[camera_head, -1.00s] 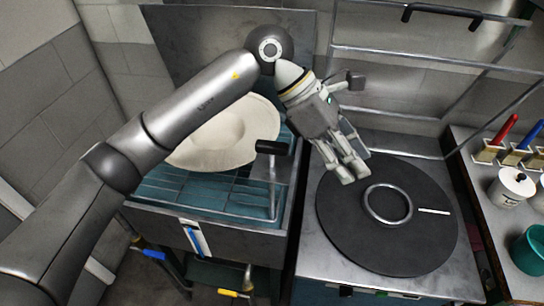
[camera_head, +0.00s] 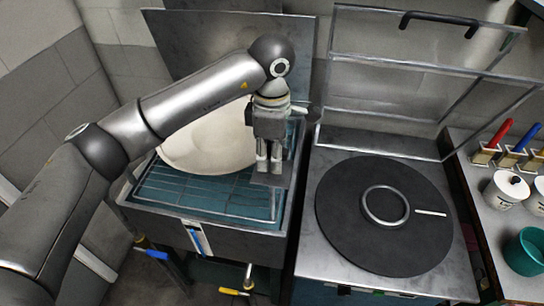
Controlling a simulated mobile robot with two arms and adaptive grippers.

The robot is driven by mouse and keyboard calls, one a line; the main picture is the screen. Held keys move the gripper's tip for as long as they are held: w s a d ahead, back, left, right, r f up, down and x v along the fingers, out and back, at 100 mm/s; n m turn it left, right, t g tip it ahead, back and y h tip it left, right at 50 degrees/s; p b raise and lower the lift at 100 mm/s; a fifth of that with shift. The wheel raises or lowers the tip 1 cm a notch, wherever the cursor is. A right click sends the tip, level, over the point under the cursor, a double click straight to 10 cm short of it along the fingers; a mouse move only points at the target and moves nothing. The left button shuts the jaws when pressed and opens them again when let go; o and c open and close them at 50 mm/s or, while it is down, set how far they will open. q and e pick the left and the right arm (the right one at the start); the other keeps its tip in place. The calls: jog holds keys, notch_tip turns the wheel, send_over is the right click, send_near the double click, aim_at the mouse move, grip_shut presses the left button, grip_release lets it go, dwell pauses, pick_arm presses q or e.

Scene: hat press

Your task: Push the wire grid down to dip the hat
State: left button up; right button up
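The cream wide-brimmed hat (camera_head: 205,145) rests over the basin on the left, partly hidden behind my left arm. The wire grid (camera_head: 185,200) lies at the basin's front, over blue-green liquid. Its upright rod (camera_head: 274,205) rises at the right side. The black handle at the rod's top is hidden behind my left gripper. My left gripper (camera_head: 268,178) points down beside the hat's right edge, where the handle was seen. Its two fingers look close together, but I cannot tell whether they grip the handle. My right gripper is out of view.
The metal basin (camera_head: 205,222) has a raised lid behind it. To the right is a press with a round dark plate (camera_head: 340,215), a ring (camera_head: 385,206) and an open frame (camera_head: 420,60). A side counter holds brushes, white pots (camera_head: 507,190) and a green cup (camera_head: 525,252).

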pick_arm(q)
jog(key=shift+f+p, duration=0.3)
jog(key=shift+f, duration=1.1)
jog(key=shift+c, duration=0.4)
grip_shut()
